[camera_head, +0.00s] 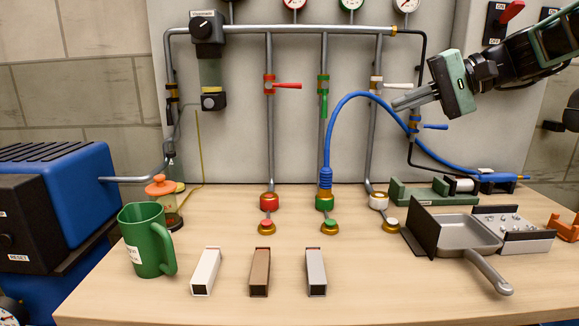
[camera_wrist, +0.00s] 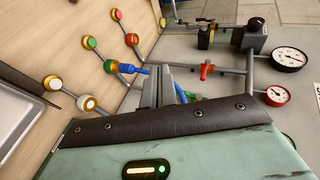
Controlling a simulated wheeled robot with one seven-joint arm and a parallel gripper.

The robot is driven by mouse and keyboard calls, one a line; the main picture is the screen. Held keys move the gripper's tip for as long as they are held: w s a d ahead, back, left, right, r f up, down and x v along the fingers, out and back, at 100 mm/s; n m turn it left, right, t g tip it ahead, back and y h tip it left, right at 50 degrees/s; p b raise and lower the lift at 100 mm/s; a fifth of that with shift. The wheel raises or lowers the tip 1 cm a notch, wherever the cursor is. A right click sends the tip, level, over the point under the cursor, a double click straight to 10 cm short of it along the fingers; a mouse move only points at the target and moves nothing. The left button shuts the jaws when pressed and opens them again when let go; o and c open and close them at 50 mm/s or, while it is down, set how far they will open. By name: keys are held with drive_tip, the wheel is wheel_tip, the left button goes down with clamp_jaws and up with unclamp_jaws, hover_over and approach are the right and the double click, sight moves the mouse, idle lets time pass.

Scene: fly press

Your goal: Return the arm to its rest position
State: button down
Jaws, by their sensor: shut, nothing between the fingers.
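My gripper (camera_head: 396,103) is raised at the upper right in the head view, in front of the grey panel and well above the bench. Its fingers point left, close to the blue hose (camera_head: 347,97) and the white-handled valve (camera_head: 376,84); I cannot tell whether they touch anything. In the wrist view, my gripper's fingers (camera_wrist: 166,78) lie together, with nothing seen between them. The blue hose connector (camera_wrist: 125,68) and the red valve handle (camera_wrist: 206,70) show beyond them.
A blue-handled valve (camera_head: 433,127) sits just below my gripper. The bench (camera_head: 215,220) carries a green mug (camera_head: 146,240), three small rectangular tubes (camera_head: 260,272) and a grey pan (camera_head: 456,234). A blue machine (camera_head: 75,180) stands at left.

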drive_tip(key=s+a+f+n+g+h+b, duration=0.1)
drive_tip(key=s+a+f+n+h+b, duration=0.1)
drive_tip(key=s+f, duration=0.6)
drive_tip(key=s+a+f+n+g+h+b, duration=0.2)
drive_tip(key=s+a+f, duration=0.3)
drive_tip(key=s+f, duration=0.3)
drive_tip(key=s+a+f+n+g+h+b, duration=0.2)
drive_tip(key=s+a+f+h, duration=0.2)
drive_tip(key=s+f, duration=0.4)
wheel_tip(320, 180, down, 3)
drive_tip(key=shift+s+r, duration=0.1)
drive_tip(key=s+d+f+n+h+b, duration=0.3)
drive_tip(key=s+f+n, duration=0.1)
drive_tip(key=s+f, duration=0.45)
wheel_tip(320, 180, up, 19)
drive_tip(key=s+p, duration=0.1)
drive_tip(key=p, duration=1.8)
drive_tip(key=shift+f+t+h, duration=0.15)
drive_tip(key=shift+t+h, duration=0.15)
drive_tip(key=shift+t, duration=0.1)
drive_tip(key=shift+d, duration=0.1)
